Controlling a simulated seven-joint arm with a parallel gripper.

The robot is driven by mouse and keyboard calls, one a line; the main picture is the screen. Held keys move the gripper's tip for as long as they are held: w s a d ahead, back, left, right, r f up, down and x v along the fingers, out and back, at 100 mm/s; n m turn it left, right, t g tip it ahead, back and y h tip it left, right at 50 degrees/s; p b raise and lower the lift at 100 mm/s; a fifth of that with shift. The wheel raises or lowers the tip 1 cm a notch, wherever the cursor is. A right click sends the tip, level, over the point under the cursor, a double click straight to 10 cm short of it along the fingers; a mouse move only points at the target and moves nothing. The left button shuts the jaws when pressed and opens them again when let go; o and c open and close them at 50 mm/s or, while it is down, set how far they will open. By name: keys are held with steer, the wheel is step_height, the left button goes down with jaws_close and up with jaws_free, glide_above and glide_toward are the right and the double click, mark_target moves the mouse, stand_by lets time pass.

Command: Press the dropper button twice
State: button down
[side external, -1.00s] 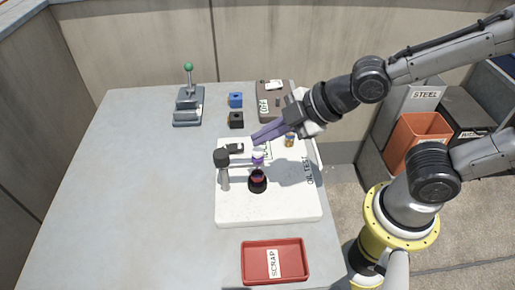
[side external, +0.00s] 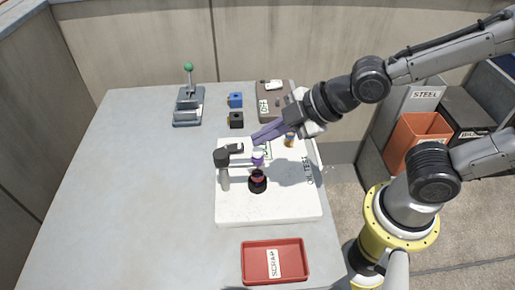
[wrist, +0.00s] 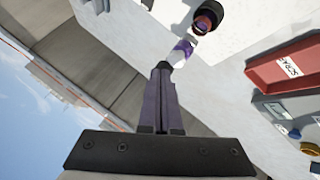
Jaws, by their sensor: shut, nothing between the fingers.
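The dropper (side external: 258,158), white with a purple band, is held upright by a dark stand arm (side external: 238,163) above a dark round cup (side external: 257,184) with reddish contents. In the wrist view the dropper (wrist: 181,54) lies just beyond my fingertips, with the cup (wrist: 207,17) behind it. My gripper (side external: 255,141) has its long purple fingers shut and empty, slanting down to the left with the tips over the dropper's top. In the wrist view the fingertips (wrist: 163,68) are together. I cannot tell whether they touch the dropper. Its button is not clearly distinguishable.
The stand is on a white board (side external: 240,210) marked OIL TEST. A small orange-and-white bottle (side external: 289,140) stands on its right side. A red SCRAP tray (side external: 250,265) is in front. The table's left is clear.

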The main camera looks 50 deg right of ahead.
steer(key=shift+f, duration=0.15)
steer(key=shift+f, duration=0.3)
steer(key=shift+f, duration=0.65)
stand_by(1.0)
steer(key=shift+r, duration=1.05)
steer(key=shift+r, duration=2.55)
